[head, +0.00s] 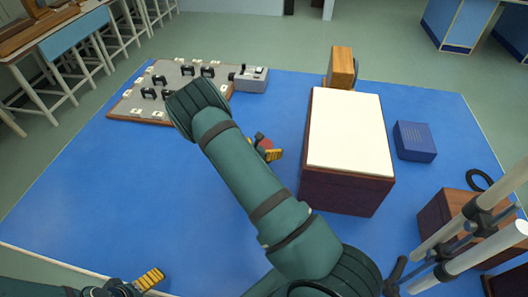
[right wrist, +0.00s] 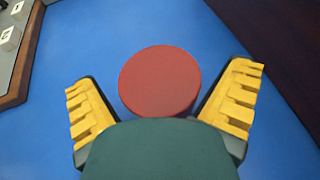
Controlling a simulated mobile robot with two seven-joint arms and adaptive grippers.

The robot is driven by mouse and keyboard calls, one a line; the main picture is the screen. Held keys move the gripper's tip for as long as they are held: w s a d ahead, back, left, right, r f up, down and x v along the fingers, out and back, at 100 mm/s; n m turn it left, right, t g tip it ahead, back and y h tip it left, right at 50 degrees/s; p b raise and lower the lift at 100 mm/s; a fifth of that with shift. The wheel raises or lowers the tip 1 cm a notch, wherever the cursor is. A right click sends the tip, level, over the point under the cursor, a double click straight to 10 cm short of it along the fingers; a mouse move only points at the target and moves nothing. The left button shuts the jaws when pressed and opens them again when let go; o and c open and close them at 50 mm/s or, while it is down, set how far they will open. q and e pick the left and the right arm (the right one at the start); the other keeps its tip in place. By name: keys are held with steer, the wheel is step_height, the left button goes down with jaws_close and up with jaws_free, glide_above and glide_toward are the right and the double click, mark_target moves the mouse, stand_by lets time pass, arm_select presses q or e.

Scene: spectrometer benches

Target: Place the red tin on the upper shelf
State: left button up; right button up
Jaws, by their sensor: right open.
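The red tin (right wrist: 160,82) shows its round flat top in the right wrist view, between the two yellow fingers of my right gripper (right wrist: 164,100). Blue bench shows between the tin and the fingertips. In the head view, only a small part of the tin (head: 266,144) shows beside my right gripper (head: 270,152), mostly behind my right arm. The right gripper is open. My left gripper (head: 150,279) is at the lower left edge, with one yellow finger visible. A dark wooden case with a cream top (head: 347,130) stands right of the tin; I cannot tell whether it is the shelf.
A grey board with black mounts (head: 155,104) lies at the back left, beside a grey device (head: 250,79). A wooden block (head: 341,67) stands behind the case, and a blue box (head: 414,141) to its right. The blue bench (head: 130,190) is clear at left.

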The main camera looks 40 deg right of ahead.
steer(key=c, duration=1.3)
steer(key=shift+o, duration=0.2)
